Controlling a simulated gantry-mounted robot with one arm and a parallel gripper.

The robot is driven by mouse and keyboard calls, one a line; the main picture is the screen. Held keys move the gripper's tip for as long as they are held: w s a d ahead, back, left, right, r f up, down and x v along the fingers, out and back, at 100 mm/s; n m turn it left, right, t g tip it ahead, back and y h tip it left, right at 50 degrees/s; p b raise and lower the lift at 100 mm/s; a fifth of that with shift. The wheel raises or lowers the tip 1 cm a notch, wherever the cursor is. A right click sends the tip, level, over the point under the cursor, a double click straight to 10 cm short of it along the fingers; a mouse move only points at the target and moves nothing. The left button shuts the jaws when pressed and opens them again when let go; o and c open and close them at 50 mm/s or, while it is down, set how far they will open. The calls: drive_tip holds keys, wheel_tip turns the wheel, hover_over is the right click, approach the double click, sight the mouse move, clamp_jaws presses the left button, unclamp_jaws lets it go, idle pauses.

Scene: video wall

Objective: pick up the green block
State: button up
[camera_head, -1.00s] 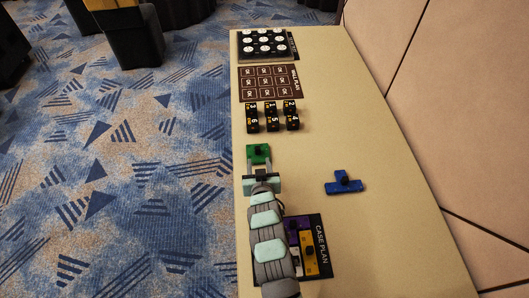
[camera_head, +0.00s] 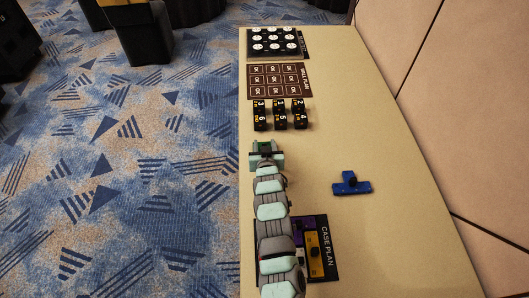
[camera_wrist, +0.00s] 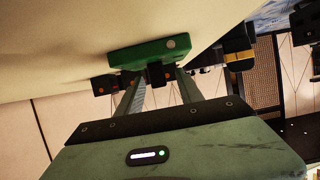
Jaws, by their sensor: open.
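The green block (camera_head: 265,146) lies on the table near its left edge in the head view, mostly hidden under my gripper. In the wrist view the green block (camera_wrist: 152,53) spans the space just beyond my fingertips, with a dark knob beneath it in the picture. My gripper (camera_wrist: 158,80) is open, its two fingers apart on either side of the dark knob. Whether the fingers touch the block cannot be told. My gripper also shows in the head view (camera_head: 265,154), over the block.
Several black numbered blocks (camera_head: 280,114) stand just beyond my gripper. A blue block (camera_head: 351,184) lies to the right. The case plan board (camera_head: 326,262) with purple and yellow blocks lies beside my arm. Bare table (camera_head: 370,120) is free on the right.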

clamp_jaws()
idle(0.4)
idle(1.0)
